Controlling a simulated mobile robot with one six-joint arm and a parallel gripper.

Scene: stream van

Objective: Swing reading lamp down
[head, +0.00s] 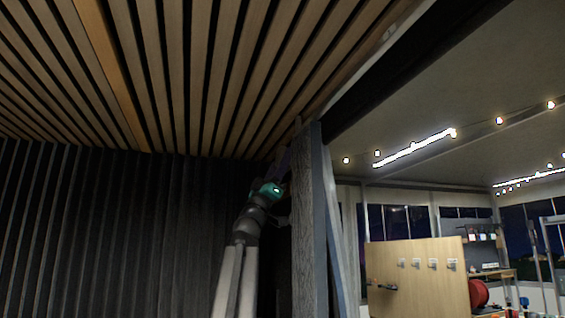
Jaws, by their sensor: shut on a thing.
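My arm reaches up from the bottom of the head view, with a teal-lit wrist. My gripper (284,163) is a small dark shape above this wrist, at the left side of a grey wooden post and just below the slatted ceiling. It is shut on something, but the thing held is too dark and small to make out. I cannot pick out the reading lamp clearly; the spot around the fingertips is dark and partly hidden by the post.
The post (304,220) stands close on the right of my arm. A slatted wood ceiling (200,70) is overhead and a dark ribbed wall (90,230) is at left. Beyond the post are a wooden panel with hooks (420,280), windows and string lights.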

